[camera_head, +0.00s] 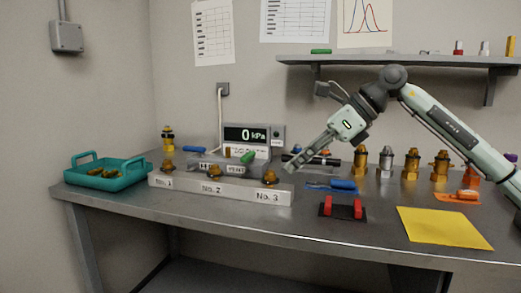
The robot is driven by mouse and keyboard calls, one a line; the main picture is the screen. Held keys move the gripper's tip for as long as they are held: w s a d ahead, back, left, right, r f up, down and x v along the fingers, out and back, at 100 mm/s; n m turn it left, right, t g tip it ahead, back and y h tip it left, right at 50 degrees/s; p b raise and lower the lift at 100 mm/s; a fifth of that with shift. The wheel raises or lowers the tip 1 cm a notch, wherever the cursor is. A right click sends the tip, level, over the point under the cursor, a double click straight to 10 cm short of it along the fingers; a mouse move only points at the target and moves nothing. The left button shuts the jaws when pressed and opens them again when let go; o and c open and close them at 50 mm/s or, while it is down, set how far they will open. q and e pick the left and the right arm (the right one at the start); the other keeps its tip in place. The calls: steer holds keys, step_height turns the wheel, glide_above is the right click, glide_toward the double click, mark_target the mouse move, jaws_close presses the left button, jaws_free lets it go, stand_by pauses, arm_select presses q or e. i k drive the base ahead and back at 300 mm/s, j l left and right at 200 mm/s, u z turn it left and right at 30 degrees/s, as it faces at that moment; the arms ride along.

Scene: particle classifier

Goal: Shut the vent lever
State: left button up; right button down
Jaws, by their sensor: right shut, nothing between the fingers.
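The vent lever has a green handle (248,157) on the grey manifold block, just above a label that seems to read VENT (236,168). The handle slants up to the right. My right gripper (291,166) reaches in from the right with its fingers pointing down and left. It is shut and empty, a little to the right of the green handle and apart from it in the picture. A blue lever handle (194,149) shows farther left on the manifold. My left gripper is out of view.
A display (246,134) reading 0 kPa stands behind the manifold. Brass fittings sit on the numbered front block (225,190). A teal tray (107,178) is at the left. Brass and silver parts, a red-pegged black holder (342,210) and a yellow sheet (440,227) occupy the right.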

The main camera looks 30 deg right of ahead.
mark_target(250, 155)
steer(key=i+l, duration=0.8)
